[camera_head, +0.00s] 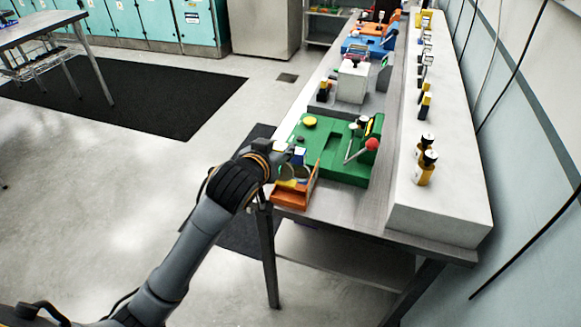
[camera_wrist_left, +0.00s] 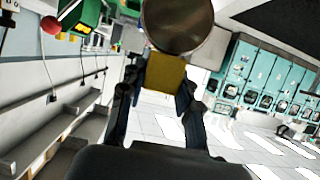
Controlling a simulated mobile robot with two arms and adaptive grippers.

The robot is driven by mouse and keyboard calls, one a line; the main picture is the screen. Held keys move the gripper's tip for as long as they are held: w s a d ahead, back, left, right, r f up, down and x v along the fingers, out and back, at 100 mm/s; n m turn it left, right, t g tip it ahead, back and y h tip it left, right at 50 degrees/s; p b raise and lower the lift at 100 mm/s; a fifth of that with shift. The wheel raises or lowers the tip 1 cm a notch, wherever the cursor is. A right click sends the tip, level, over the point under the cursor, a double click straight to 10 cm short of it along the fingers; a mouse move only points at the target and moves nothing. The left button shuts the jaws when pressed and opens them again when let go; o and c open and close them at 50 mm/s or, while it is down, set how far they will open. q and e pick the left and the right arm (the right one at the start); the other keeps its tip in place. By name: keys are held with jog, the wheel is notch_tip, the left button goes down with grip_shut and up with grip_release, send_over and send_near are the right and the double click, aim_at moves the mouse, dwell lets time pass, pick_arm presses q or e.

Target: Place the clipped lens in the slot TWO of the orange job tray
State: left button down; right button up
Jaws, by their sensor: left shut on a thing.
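My left gripper (camera_head: 284,160) comes in from the left at the near end of the bench. In the left wrist view the gripper (camera_wrist_left: 160,88) is shut on the yellow clip (camera_wrist_left: 164,74) of the clipped lens. The round, brownish lens (camera_wrist_left: 178,24) sticks out beyond the fingertips. The orange job tray (camera_head: 292,196) is at the near left corner of the bench, just below and beside the gripper in the head view. The gripper and lens partly cover the tray, and its slot marks cannot be read. My right gripper is not in view.
A green fixture (camera_head: 346,166) with a red-knobbed lever (camera_head: 371,144) stands right behind the tray. A white block device (camera_head: 352,82) is farther back. Several small bottles stand on the pale ledge (camera_head: 440,205) at right. The bench (camera_head: 345,207) is bare right of the tray.

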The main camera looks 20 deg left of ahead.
aim_at(289, 170)
pick_arm(q)
jog(key=shift+w+d+f, duration=0.2)
jog(key=shift+d+f, duration=0.65)
jog(key=shift+f, duration=0.25)
jog(key=shift+d+f+p, duration=0.15)
jog(key=shift+f, duration=0.8)
jog(key=shift+d+f+p, duration=0.15)
jog(key=shift+f, duration=0.8)
jog(key=shift+f, duration=0.15)
jog(key=c, duration=1)
grip_release()
jog(key=shift+o, duration=0.2)
jog(key=shift+r, duration=0.2)
jog(key=v, duration=1.2)
jog(key=shift+b, duration=0.45)
